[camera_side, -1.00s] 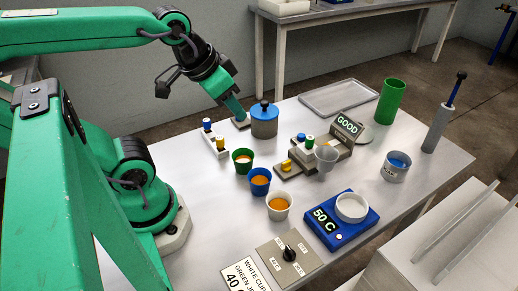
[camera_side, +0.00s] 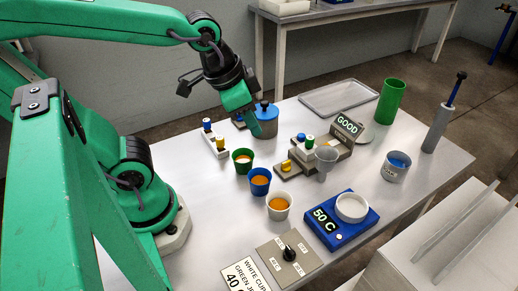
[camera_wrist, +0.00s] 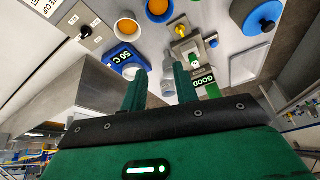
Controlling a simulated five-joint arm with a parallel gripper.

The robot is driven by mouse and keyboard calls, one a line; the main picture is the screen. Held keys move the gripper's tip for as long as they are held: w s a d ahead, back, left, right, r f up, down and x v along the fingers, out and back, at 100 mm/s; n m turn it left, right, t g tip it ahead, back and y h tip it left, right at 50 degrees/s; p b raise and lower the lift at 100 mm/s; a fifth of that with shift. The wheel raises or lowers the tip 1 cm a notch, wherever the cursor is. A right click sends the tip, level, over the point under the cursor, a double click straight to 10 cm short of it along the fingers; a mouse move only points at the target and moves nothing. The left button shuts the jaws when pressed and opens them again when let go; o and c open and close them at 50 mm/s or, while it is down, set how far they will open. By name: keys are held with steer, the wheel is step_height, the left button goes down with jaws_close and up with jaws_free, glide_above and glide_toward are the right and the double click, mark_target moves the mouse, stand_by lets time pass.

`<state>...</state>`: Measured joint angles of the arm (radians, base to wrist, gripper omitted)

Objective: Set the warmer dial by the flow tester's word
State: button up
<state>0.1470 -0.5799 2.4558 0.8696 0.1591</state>
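The flow tester (camera_side: 338,145) shows GOOD on its display, and a translucent cup (camera_side: 326,160) stands at its front. The blue warmer (camera_side: 338,222) reads 50 C and carries a white ring-shaped dish (camera_side: 352,206). The warmer dial (camera_side: 289,254) is a black knob on a grey plate with small labels I cannot read. The dial also shows in the wrist view (camera_wrist: 86,31). My gripper (camera_side: 262,130) is above the table near the blue-lidded pot (camera_side: 264,112), away from the dial. In the wrist view its two fingers (camera_wrist: 158,82) stand apart with nothing between them.
A partly cut-off card (camera_side: 248,272) reads WHITE CUP, GREEN J and 40. A green cylinder (camera_side: 390,102), grey pot (camera_side: 396,167) and empty tray (camera_side: 340,97) stand farther right and back.

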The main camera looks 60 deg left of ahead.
steer(key=w+d+f+m+g, duration=0.2)
steer(key=d+f+m+g, duration=0.1)
steer(key=d+f+m, duration=0.65)
steer(key=m+g, duration=0.2)
steer(key=m, duration=0.3)
glide_above(290, 250)
steer(key=shift+y, duration=0.3)
step_height(290, 250, down, 4)
steer(key=shift+d+f, duration=0.1)
steer(key=shift+f, duration=0.05)
steer(key=shift+f, duration=0.15)
steer(key=shift+f, duration=3.75)
jaws_close()
